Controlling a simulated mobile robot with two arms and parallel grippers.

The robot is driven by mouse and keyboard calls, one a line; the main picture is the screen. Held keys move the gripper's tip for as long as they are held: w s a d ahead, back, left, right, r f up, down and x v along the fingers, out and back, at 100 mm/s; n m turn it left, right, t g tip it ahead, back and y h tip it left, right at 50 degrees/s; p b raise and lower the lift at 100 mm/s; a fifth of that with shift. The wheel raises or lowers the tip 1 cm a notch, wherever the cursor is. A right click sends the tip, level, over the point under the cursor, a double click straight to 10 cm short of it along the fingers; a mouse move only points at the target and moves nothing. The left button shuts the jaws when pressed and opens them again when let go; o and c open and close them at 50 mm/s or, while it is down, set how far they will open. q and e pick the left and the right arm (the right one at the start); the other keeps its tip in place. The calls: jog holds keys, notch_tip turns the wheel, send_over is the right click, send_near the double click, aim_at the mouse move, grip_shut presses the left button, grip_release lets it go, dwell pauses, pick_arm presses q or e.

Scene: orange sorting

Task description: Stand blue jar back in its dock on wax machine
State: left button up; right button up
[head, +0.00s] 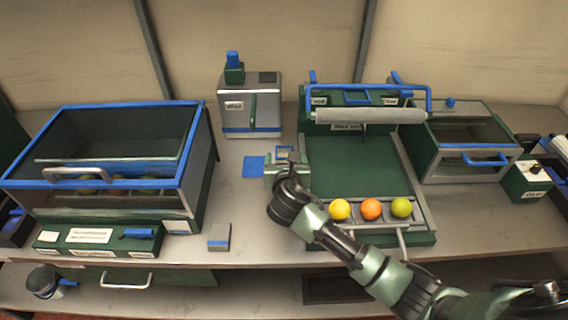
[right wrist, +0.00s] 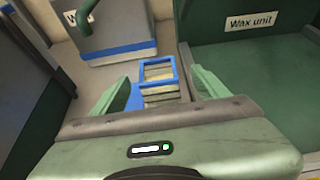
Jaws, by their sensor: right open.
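The green wax machine (head: 347,165), labelled "Wax unit", stands right of centre and shows at the right of the right wrist view (right wrist: 250,55). A small blue-rimmed square thing (right wrist: 146,73) stands beside its left wall, also seen in the head view (head: 285,149). I cannot tell whether it is the jar or its dock. My right gripper (head: 284,168) is open and empty. In the right wrist view its fingertips (right wrist: 160,78) lie on either side of the blue-rimmed thing; how far apart in depth is unclear. My left gripper is out of view.
A flat blue square (head: 253,167) lies left of my right gripper. Behind stands a grey machine (head: 262,110) with a blue-topped piece (head: 232,59). Yellow, orange and green fruit (head: 371,209) sit along the wax machine's front. A blue-edged bin (head: 190,160) fills the left.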

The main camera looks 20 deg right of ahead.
aim_at(285, 154)
jog(key=x, duration=0.3)
jog(key=shift+a, duration=0.1)
jog(key=shift+w, duration=0.15)
jog(key=c, duration=0.3)
grip_shut()
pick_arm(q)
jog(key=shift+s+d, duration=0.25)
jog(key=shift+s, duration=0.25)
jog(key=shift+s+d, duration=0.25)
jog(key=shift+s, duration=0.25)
